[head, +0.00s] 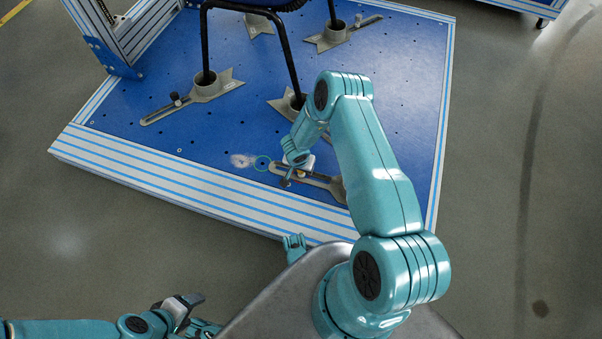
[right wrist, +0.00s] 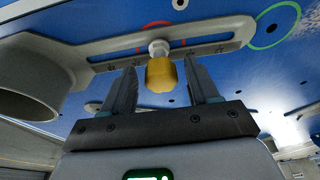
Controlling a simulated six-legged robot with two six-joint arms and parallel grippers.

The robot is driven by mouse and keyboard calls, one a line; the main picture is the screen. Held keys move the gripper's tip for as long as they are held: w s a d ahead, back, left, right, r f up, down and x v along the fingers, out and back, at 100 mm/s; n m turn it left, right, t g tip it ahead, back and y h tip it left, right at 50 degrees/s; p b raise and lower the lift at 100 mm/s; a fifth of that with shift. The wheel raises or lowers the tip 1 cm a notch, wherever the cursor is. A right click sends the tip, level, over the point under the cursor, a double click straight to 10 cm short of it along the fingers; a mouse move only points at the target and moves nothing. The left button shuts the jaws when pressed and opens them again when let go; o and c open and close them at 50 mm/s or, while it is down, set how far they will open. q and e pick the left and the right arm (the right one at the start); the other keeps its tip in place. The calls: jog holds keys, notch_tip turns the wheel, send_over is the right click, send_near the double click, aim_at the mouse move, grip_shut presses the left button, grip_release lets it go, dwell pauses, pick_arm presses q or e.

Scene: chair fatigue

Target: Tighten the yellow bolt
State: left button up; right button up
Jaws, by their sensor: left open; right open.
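The yellow bolt (right wrist: 161,75) shows in the right wrist view, with a silver collar, at the slot of a grey slotted bracket (right wrist: 215,45). My right gripper (right wrist: 163,64) is open, with one finger on each side of the bolt and a visible gap to each. In the head view my right arm reaches over the blue platform to the same bracket (head: 325,181), and my right gripper (head: 288,177) hides the bolt there. My left gripper (head: 194,312) is open and empty at the lower left of the head view, away from the platform.
The blue platform (head: 215,125) has small holes and a striped edge. Black chair legs (head: 205,40) stand in grey cups on other slotted brackets (head: 190,98). A striped frame (head: 120,40) rises at the back left. A green ring mark (head: 262,163) lies beside the near bracket.

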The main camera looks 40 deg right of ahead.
jog(key=shift+d+f, duration=0.1)
jog(key=shift+f, duration=0.05)
jog(key=n, duration=0.3)
jog(key=shift+t, duration=0.3)
jog(key=n+y, duration=0.1)
jog(key=n, duration=0.4)
jog(key=shift+t, duration=0.3)
jog(key=c, duration=1)
jog(key=m, duration=0.3)
jog(key=shift+p, duration=0.4)
jog(key=shift+m+h, duration=0.3)
jog(key=shift+m, duration=0.2)
jog(key=m+g, duration=0.1)
jog(key=m, duration=0.3)
jog(key=shift+w, duration=0.1)
